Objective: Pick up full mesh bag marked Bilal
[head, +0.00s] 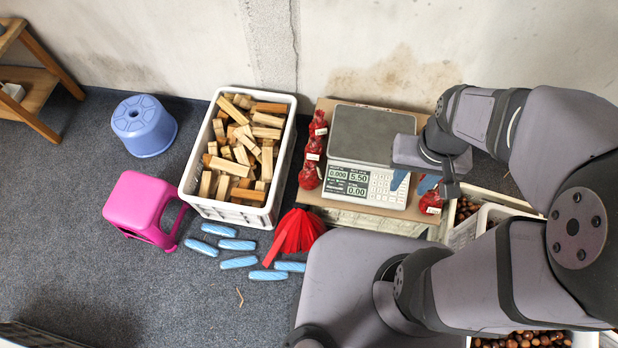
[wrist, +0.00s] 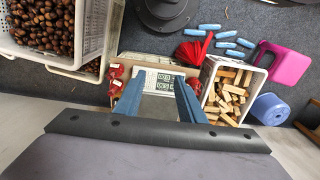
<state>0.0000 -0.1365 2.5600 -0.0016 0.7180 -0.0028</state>
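Several red mesh bags with white tags stand in a row along the left side of the scale in the head view; the nearest bag (head: 309,178) is there. Another red mesh bag (head: 431,201) is to the right of the scale, partly hidden by my gripper and arm; red bags (wrist: 116,72) also show left of my fingers in the wrist view. The tag writing is too small to read, so I cannot tell which says Bilal. My gripper (head: 413,183) hovers over the scale's right side, its blue fingers apart and empty in the wrist view (wrist: 160,88).
The scale (head: 372,135) sits on a cardboard-coloured platform. A white crate (head: 190,190) of wood blocks stands left, with blue rolls (head: 238,262) and red empty mesh (head: 294,238) in front. Chestnut crates (wrist: 93,30) stand to the right. Pink (head: 140,205) and blue (head: 144,125) stools are far left.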

